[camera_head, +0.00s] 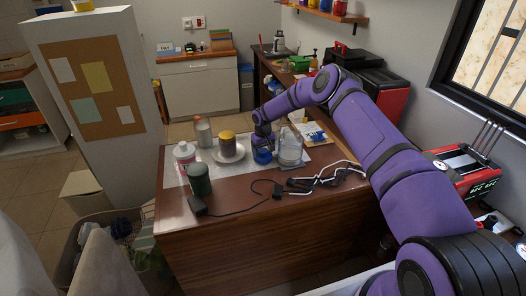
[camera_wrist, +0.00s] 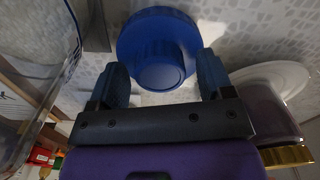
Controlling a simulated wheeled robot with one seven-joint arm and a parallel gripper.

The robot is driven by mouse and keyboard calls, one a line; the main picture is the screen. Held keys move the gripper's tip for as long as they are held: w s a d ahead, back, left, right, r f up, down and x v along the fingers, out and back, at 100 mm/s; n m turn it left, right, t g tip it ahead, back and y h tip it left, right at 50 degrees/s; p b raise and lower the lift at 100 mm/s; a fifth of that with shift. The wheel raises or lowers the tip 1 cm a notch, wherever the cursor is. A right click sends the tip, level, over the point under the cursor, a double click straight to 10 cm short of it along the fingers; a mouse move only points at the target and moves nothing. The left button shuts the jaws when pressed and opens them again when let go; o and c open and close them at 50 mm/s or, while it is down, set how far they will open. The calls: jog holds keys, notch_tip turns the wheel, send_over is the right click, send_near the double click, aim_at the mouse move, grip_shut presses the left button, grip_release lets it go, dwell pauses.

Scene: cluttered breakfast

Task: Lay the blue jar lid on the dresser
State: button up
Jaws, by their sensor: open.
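The blue jar lid (camera_wrist: 158,28) is round with a raised knob, and in the wrist view it lies between and just beyond the fingertips of my gripper (camera_wrist: 162,76). The fingers are open on either side of the knob, with a visible gap to it. In the head view my gripper (camera_head: 262,138) points down over the blue lid (camera_head: 262,157) on the brown table, and partly hides it. A clear jar (camera_head: 290,148) stands just right of it. A white low cabinet with a wooden top (camera_head: 199,85), perhaps the dresser, stands at the back wall.
A plate (camera_head: 229,157) with a yellow-topped dark cup, a white bottle (camera_head: 186,155), a dark green can (camera_head: 199,180) and a glass bottle stand left of my gripper. Cables and a dark device lie in front. Books and small items stand on the cabinet, whose top looks partly free.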

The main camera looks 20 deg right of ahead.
notch_tip(320, 180, up, 13)
notch_tip(320, 180, up, 21)
jog(key=t+h, duration=0.1)
send_over(263, 151)
jog(key=s, duration=0.8)
jog(key=s+r+t, duration=0.2)
jog(key=s+r, duration=1.2)
jog(key=r, duration=0.1)
jog(key=s+d+r+m, duration=0.1)
jog(key=s+r, duration=0.2)
jog(key=s, duration=0.6)
jog(key=s+d+r+m, duration=0.15)
jog(key=s+r, duration=0.25)
jog(key=s, duration=0.5)
jog(key=s+f+t, duration=0.1)
jog(key=s, duration=0.8)
jog(key=s+d+f+t+y, duration=0.1)
jog(key=s+f, duration=0.1)
jog(key=s, duration=0.7)
jog(key=shift+d+f, duration=0.3)
